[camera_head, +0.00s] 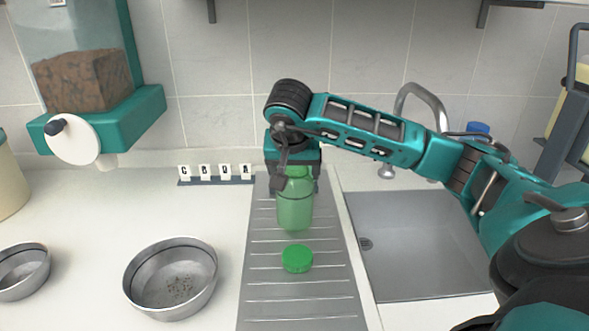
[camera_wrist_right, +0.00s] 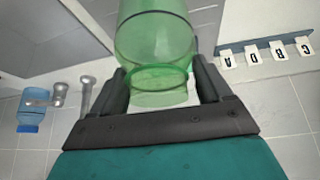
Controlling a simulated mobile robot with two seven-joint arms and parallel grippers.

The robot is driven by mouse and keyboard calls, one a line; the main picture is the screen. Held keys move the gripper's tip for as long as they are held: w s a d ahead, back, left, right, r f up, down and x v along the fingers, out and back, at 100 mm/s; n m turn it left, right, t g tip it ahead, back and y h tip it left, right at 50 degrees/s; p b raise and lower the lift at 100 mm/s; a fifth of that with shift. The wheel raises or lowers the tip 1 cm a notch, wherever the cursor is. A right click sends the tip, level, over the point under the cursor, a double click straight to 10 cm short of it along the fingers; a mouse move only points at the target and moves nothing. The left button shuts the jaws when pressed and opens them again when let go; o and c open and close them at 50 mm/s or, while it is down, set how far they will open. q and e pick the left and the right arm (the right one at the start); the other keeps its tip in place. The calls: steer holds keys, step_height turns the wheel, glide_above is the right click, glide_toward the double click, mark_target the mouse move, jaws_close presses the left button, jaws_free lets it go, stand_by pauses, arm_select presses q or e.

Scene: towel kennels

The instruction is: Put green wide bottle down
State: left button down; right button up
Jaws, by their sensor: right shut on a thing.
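The green wide bottle (camera_head: 295,208) is translucent and upright over the ribbed metal drainboard (camera_head: 300,304). My right gripper (camera_head: 293,182) is shut on its upper part, coming from behind and above. In the right wrist view the bottle (camera_wrist_right: 155,40) sits between the two dark fingers (camera_wrist_right: 160,88). I cannot tell whether its base touches the drainboard. A round green cap (camera_head: 297,258) lies on the drainboard in front of the bottle. My left gripper does not show.
A metal bowl (camera_head: 172,278) with some crumbs stands left of the drainboard, and a smaller bowl (camera_head: 22,271) is at the far left. The sink (camera_head: 420,245) lies right, with a faucet (camera_head: 425,100) behind. A letter rack (camera_head: 216,175) stands near the wall.

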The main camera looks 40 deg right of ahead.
steer(key=o, duration=1.4)
steer(key=shift+f, duration=0.15)
steer(key=o, duration=0.4)
steer(key=shift+o, duration=0.2)
steer(key=p+v, duration=0.2)
steer(key=v, duration=1)
steer(key=shift+p, duration=0.4)
